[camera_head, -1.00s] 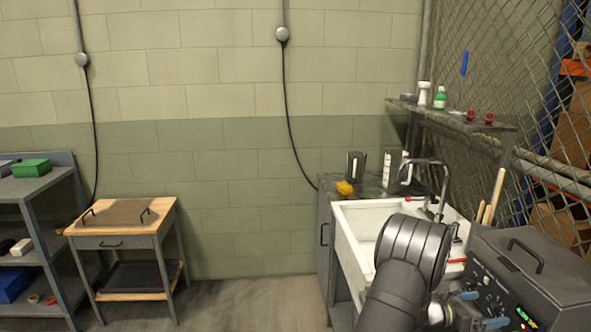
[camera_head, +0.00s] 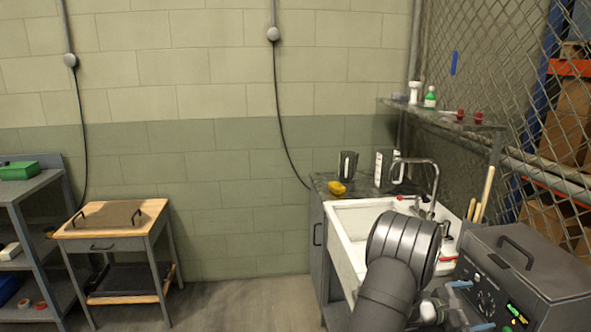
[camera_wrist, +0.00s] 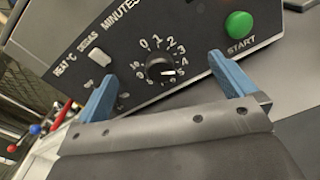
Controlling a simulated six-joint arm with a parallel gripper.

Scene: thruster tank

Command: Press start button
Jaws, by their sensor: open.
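The thruster tank (camera_head: 525,262) is a dark grey box with a top handle, at the lower right of the head view. In the wrist view its black control panel (camera_wrist: 110,62) fills the upper part. The green start button (camera_wrist: 239,24), labelled START, is at the panel's right. A round black minutes dial (camera_wrist: 160,70) is left of it. My gripper (camera_wrist: 160,70) is open and empty, its two blue fingers in front of the panel. The right fingertip is just below and left of the button; contact cannot be told. My gripper (camera_head: 466,306) is also at the tank's front in the head view.
A white sink (camera_head: 350,235) with a tap stands behind my arm. A shelf (camera_head: 445,117) with small bottles hangs above. A wire fence (camera_head: 510,70) bounds the right side. A small wooden table (camera_head: 150,225) is at left, with open floor between.

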